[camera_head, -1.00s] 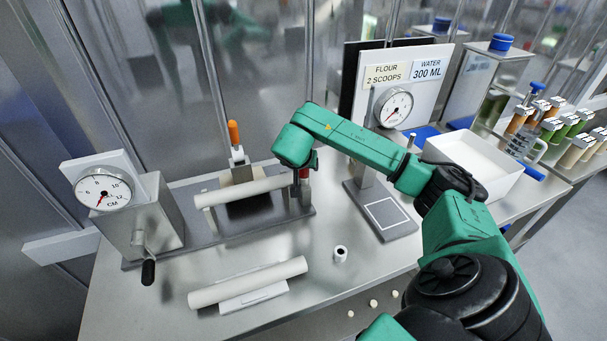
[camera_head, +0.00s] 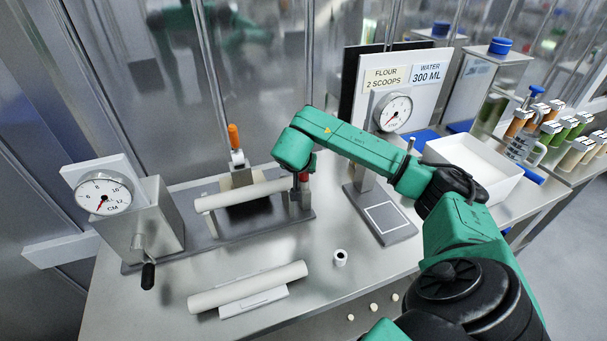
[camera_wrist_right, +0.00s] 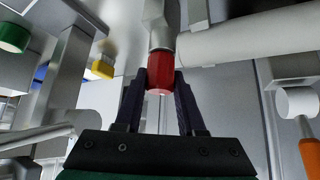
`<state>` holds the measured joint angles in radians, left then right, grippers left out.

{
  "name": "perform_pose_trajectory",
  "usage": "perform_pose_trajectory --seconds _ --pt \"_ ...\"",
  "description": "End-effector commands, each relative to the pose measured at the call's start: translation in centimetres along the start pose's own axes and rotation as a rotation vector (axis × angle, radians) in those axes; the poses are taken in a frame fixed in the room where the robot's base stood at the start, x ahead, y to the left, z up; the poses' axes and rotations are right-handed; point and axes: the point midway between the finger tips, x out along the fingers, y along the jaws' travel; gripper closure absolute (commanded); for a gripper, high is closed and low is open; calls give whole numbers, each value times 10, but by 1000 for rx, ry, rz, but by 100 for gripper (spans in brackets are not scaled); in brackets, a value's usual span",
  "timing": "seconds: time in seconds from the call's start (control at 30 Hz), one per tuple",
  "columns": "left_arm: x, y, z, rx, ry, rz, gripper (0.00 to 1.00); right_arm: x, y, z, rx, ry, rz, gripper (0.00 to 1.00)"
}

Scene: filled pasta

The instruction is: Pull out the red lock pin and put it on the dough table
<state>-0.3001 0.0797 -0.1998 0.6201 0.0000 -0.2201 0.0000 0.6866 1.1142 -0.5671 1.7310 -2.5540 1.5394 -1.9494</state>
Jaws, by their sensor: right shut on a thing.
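The red lock pin (camera_wrist_right: 160,73) shows in the right wrist view between the fingers of my right gripper (camera_wrist_right: 161,80). The gripper is shut on it. The pin's inner end meets a grey metal post, beside the end of a white roller. In the head view the red pin (camera_head: 304,177) shows just below my right wrist, at the right end of the roller stand. The dough table is the steel worktop (camera_head: 330,290) under the stand. My left gripper is not in view.
A white roller (camera_head: 245,194) lies across the stand. A crank box with a dial (camera_head: 150,222) stands left. A loose rolling pin (camera_head: 250,286) and a small white cylinder (camera_head: 340,257) lie in front. A scale (camera_head: 388,215) and white bin (camera_head: 470,165) stand right.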

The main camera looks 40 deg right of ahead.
Motion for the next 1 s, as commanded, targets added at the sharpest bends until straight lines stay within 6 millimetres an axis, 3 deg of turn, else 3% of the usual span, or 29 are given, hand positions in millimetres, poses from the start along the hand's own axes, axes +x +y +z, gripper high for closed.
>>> perform_pose_trajectory --seconds 1.0 --pt "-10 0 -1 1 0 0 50 -10 0 -8 0 1 0 100"
